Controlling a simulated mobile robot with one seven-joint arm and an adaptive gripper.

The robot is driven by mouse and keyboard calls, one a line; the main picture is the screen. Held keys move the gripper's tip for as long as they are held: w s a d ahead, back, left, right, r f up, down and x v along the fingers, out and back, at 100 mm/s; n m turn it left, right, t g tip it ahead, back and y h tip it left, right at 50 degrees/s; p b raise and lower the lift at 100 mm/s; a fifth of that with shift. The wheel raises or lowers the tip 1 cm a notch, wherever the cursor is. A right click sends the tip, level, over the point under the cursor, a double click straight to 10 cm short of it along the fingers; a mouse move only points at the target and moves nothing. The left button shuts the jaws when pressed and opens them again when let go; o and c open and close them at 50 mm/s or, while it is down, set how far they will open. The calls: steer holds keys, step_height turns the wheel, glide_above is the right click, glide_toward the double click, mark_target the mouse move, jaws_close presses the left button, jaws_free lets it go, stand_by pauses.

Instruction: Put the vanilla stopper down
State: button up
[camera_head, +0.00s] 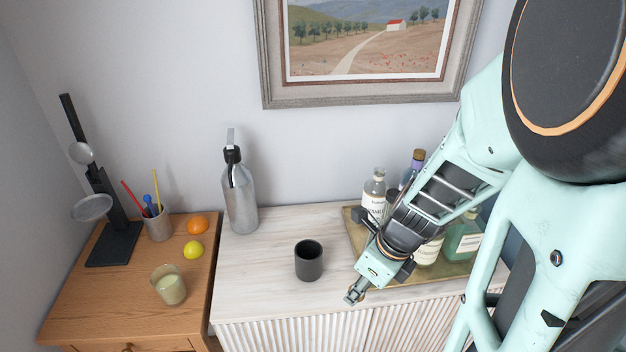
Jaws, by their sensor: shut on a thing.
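My gripper (355,292) points down and left over the front of the pale cabinet top, right of the dark cup. Its fingers look closed, with something small and greyish at the tips, which I take to be the vanilla stopper; it is too small to make out clearly. A clear bottle (374,188) with a white label, apparently the vanilla bottle, stands upright at the back left of the tray (352,222). Its neck appears to have no stopper. My arm hides part of the tray and its bottles.
A dark cup (308,262) stands on the pale cabinet (262,283), with a grey metal bottle (239,198) behind it. More bottles, one with green contents (463,238), stand on the tray. The cabinet top is clear around the cup. A wooden table (117,298) at left holds fruit and a glass (168,286).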

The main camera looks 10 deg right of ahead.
steer(key=w+f+b, duration=0.2)
steer(key=w, duration=0.1)
steer(key=w+f+b, duration=0.2)
steer(key=w+f, duration=0.1)
steer(key=w+a+f+b, duration=0.1)
steer(key=w+f+b, duration=0.2)
steer(key=w, duration=0.1)
steer(key=shift+w, duration=0.1)
steer(key=b+x, duration=0.3)
steer(key=shift+w+d+f, duration=0.1)
steer(key=shift+d, duration=0.15)
steer(key=shift+f+b, duration=0.4)
steer(key=shift+b, duration=0.2)
steer(key=shift+f, duration=0.15)
steer(key=o, duration=0.8)
steer(key=p+v, duration=0.1)
steer(key=v, duration=1.1)
steer(key=shift+r+p, duration=0.2)
steer(key=shift+p, duration=0.2)
